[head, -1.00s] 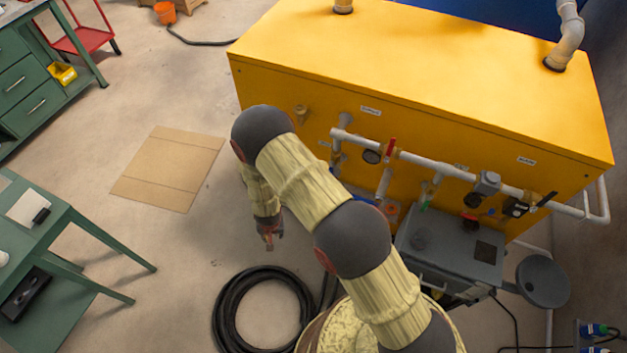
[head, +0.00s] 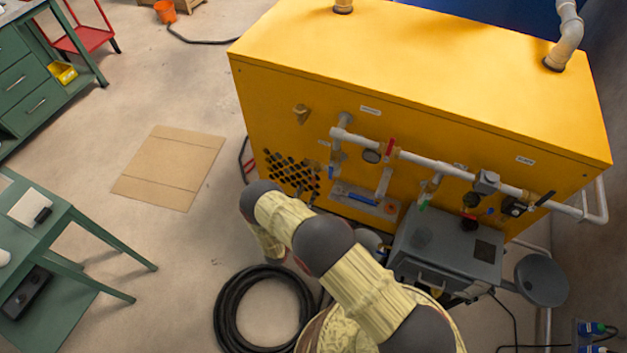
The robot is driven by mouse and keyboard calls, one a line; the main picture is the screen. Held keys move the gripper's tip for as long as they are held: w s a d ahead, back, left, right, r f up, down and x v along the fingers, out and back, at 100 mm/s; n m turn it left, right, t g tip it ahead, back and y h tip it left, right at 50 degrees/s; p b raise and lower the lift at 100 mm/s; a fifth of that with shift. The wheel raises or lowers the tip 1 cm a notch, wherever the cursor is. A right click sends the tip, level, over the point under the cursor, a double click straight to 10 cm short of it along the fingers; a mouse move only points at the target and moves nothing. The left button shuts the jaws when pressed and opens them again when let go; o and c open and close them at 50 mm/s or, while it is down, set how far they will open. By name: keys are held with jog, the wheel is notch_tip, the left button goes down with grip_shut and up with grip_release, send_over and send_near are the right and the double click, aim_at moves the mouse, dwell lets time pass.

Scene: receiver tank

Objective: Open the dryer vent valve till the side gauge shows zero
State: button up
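The yellow cabinet (head: 420,80) carries white piping (head: 435,165) on its front with several small valves. A red lever (head: 390,148) stands upright on the pipe, with a round dark gauge (head: 371,156) beside it. A blue handle (head: 331,172) hangs at the left pipe and a green one (head: 423,205) further right. A black lever (head: 546,198) is tilted at the right end. The labels are too small to read, so I cannot tell which is the dryer vent valve, nor any gauge reading. My arm is folded low before the cabinet; my gripper is hidden behind it.
A grey box unit (head: 447,250) with a round grey plate (head: 542,280) stands before the cabinet's right half. A coiled black hose (head: 225,315) lies on the floor. A green table (head: 60,235) is at left. Floor around the cardboard sheet (head: 168,168) is clear.

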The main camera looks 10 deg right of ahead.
aim_at(313, 181)
jog(key=b+x, duration=0.1)
jog(key=x, duration=0.6)
jog(key=shift+w+d, duration=0.25)
jog(key=c, duration=0.4)
jog(key=c, duration=0.3)
grip_shut()
